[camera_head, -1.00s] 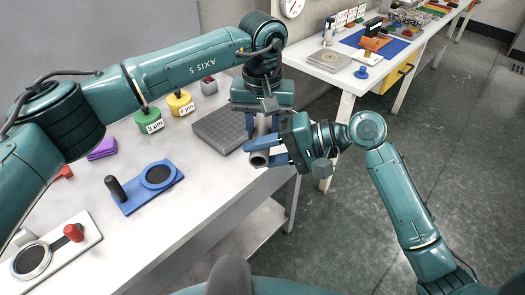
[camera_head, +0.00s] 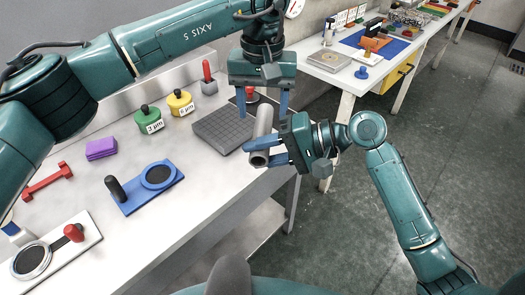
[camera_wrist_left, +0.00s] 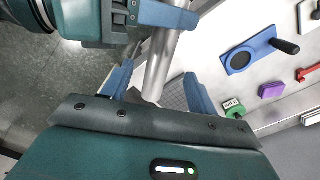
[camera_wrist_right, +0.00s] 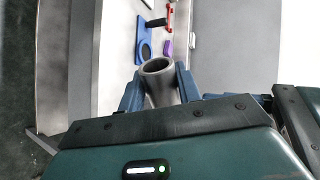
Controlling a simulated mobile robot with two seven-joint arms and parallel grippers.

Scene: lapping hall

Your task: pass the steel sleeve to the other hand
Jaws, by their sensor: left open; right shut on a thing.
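The steel sleeve (camera_head: 263,128) is a grey hollow cylinder held tilted near the front right of the table. My right gripper (camera_head: 270,154) is shut on its lower part. The right wrist view shows the sleeve's open end (camera_wrist_right: 158,66) between the blue fingers (camera_wrist_right: 155,92). My left gripper (camera_head: 262,104) is open just above the sleeve, its blue fingers pointing down. In the left wrist view, the sleeve (camera_wrist_left: 163,62) extends beyond and between the open fingers (camera_wrist_left: 158,90), apart from both. The right gripper's finger (camera_wrist_left: 168,14) crosses it there.
Green (camera_head: 149,120) and yellow (camera_head: 180,102) labelled pots, a blue fixture (camera_head: 145,186) and a purple block (camera_head: 101,149) stand to the left. Floor is open on the right.

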